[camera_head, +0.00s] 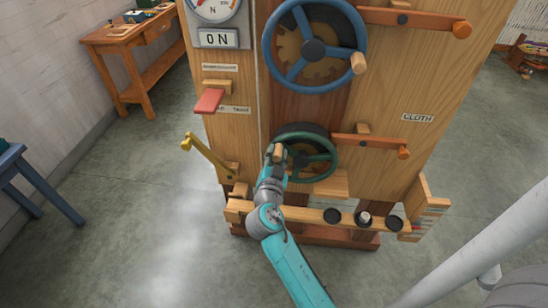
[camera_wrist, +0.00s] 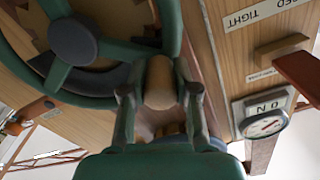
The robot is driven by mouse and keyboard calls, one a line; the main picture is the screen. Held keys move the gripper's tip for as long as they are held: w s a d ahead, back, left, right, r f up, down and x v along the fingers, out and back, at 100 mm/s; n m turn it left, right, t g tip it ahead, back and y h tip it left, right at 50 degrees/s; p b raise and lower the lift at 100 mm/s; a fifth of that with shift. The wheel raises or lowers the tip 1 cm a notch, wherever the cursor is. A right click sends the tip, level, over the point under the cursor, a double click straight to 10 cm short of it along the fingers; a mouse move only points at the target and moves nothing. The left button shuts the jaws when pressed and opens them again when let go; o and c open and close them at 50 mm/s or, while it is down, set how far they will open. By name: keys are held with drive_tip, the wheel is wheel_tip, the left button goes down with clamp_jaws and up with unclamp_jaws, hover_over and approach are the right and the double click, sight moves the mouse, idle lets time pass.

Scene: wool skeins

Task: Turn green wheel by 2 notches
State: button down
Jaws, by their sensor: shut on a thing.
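The green wheel (camera_head: 301,160) is mounted low on the front of the wooden cabinet, below a larger blue wheel. It has a dark hub, and a pale wooden knob (camera_head: 279,149) stands out at the left side of its rim. My gripper (camera_head: 276,156) reaches up to this knob from below. In the wrist view, the two fingers of my gripper (camera_wrist: 160,88) are shut on the wooden knob (camera_wrist: 160,80), one on each side. The green wheel (camera_wrist: 75,42) fills the upper left there, partly cut off. The knob's base is partly hidden by the fingers.
The blue wheel (camera_head: 313,49) is above, with a wooden knob at its right. A red lever (camera_head: 208,101), brass lever (camera_head: 206,156) and orange-tipped arm (camera_head: 375,143) flank the green wheel. A gauge (camera_head: 213,8) sits above an "ON" sign.

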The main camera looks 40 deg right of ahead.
drive_tip(key=r+m, duration=0.1)
drive_tip(key=s+d+m, duration=0.1)
drive_tip(key=shift+s+r+m, duration=0.25)
drive_tip(key=shift+r+m, duration=0.1)
drive_tip(key=shift+m, duration=0.05)
drive_tip(key=s+d+r+m, duration=0.2)
drive_tip(key=s+d+m, duration=0.2)
drive_tip(key=m, duration=0.3)
drive_tip(key=shift+s+m, duration=0.4)
drive_tip(key=shift+f, duration=0.1)
drive_tip(key=c, duration=0.9)
unclamp_jaws()
drive_tip(key=shift+o, duration=0.2)
